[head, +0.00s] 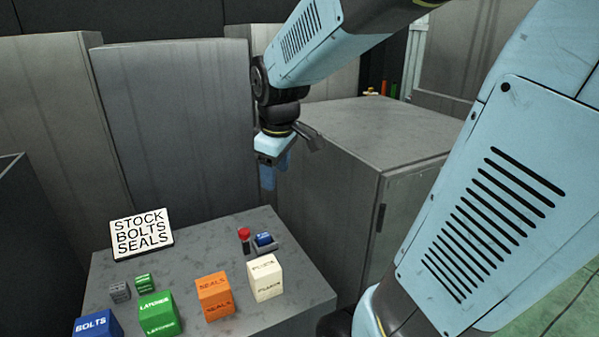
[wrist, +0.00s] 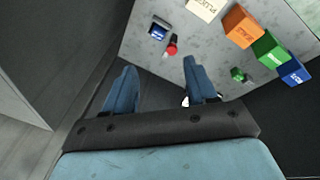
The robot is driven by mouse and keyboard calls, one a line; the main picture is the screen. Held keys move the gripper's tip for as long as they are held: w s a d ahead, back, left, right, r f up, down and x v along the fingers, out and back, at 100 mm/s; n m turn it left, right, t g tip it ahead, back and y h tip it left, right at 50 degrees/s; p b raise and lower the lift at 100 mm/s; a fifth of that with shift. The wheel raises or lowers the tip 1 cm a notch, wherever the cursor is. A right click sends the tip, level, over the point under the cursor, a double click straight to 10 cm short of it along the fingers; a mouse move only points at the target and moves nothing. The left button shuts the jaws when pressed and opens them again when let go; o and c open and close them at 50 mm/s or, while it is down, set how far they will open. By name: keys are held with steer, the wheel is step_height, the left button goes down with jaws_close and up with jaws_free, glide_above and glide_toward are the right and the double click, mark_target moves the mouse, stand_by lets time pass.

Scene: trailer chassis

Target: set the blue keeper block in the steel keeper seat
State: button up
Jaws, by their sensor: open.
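The small blue keeper block (head: 264,239) sits in the grey steel keeper seat (head: 267,250) at the right back of the table. In the wrist view the blue block (wrist: 157,32) shows inside the seat (wrist: 163,23); whether it is fully down is too small to tell. My gripper (head: 275,174) hangs above the table's back edge, clear of the block and seat. In the wrist view its two blue fingers (wrist: 160,80) are apart with nothing between them.
A red-topped post (head: 244,236) stands just left of the seat. White (head: 265,278), orange (head: 215,296), green (head: 159,314) and blue (head: 97,325) boxes line the front. A sign (head: 141,232) stands at the back left. A grey cabinet (head: 350,215) rises at right.

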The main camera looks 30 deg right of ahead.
steer(key=s+r+m+t, duration=0.2)
steer(key=s+r+m, duration=0.2)
steer(key=s+m, duration=0.3)
steer(key=shift+s+r+m+y, duration=0.3)
steer(key=shift+s+r+m, duration=0.1)
steer(key=shift+s, duration=1.85)
